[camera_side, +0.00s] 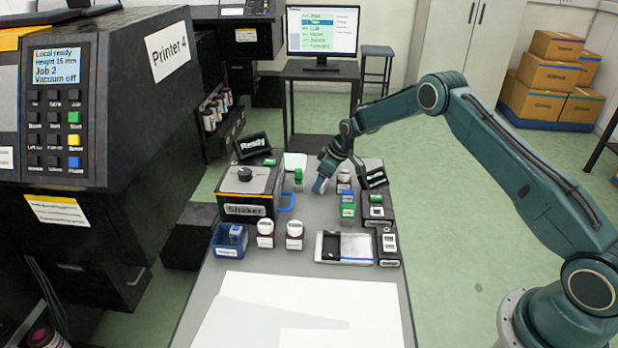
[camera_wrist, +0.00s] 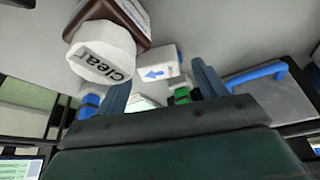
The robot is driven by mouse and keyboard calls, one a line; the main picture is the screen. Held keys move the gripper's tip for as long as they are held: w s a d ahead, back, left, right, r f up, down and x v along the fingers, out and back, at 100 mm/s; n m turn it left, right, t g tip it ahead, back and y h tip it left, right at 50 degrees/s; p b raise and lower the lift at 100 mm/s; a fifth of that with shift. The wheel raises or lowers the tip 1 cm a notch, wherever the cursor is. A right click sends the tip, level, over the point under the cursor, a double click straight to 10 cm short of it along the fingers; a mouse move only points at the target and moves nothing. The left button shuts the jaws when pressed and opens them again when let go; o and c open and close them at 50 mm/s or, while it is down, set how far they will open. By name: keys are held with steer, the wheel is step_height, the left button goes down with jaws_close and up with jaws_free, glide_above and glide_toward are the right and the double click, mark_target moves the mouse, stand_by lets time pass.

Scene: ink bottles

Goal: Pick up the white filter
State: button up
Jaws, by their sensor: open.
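The white filter (camera_wrist: 157,70) is a small white block with a blue arrow on its face. In the wrist view it shows ahead of my gripper (camera_wrist: 162,86), across the space between the fingers. The gripper is open, with one blue-grey finger at each side and nothing held. In the side view my gripper (camera_side: 321,184) is low over the far middle of the bench, fingers pointing down. I cannot make out the filter there; the gripper may hide it.
A white-capped bottle marked "Clear" (camera_wrist: 103,52) stands close to the filter and the left finger. A shaker with a blue handle (camera_side: 247,193) is left of my gripper. White sheets (camera_side: 300,308) cover the front bench.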

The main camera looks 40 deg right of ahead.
steer(key=shift+w+a+f, duration=0.1)
steer(key=shift+w+f, duration=0.1)
steer(key=shift+f, duration=0.25)
steer(key=c, duration=1.1)
step_height(320, 180, up, 20)
steer(key=shift+r, duration=0.1)
stand_by(0.3)
stand_by(0.5)
